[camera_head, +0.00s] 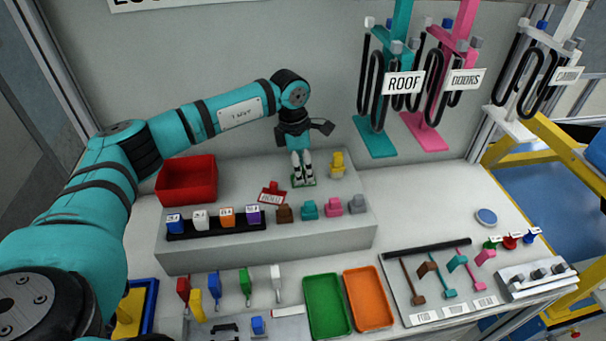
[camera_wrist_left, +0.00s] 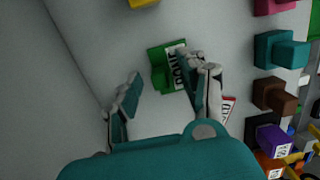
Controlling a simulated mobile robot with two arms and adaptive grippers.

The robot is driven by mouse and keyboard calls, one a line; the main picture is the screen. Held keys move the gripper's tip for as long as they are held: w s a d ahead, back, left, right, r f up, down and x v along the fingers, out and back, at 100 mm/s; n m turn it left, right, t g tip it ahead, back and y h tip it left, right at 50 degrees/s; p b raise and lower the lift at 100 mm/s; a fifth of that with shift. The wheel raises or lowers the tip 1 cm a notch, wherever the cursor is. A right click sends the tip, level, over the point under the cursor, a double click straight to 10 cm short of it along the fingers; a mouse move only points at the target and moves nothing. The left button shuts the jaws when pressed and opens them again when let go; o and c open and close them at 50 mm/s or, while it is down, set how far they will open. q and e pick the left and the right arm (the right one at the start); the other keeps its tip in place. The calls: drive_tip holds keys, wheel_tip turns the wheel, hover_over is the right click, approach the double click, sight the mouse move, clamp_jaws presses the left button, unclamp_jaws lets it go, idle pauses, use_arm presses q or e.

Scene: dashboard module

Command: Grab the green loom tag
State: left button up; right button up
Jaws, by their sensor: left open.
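The green loom tag (camera_head: 311,182) lies on the grey raised shelf, mostly hidden behind my left gripper in the head view. In the left wrist view the green tag (camera_wrist_left: 157,71) shows its white lettered label, partly covered by one finger. My left gripper (camera_head: 303,179) points down at the tag. In the left wrist view my left gripper (camera_wrist_left: 163,84) has its fingers spread, with the tag near the right finger. I cannot tell whether that finger touches it. My right gripper is in neither view.
A red tag (camera_head: 271,194) lies just left of the gripper. A yellow connector (camera_head: 338,165) stands to its right, and a red bin (camera_head: 187,181) to the left. Several coloured connectors, including a brown one (camera_head: 284,213), line the shelf's front.

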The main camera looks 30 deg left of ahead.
use_arm(q)
drive_tip(key=c, duration=0.9)
drive_tip(key=shift+o, duration=0.2)
drive_tip(key=shift+r, duration=0.1)
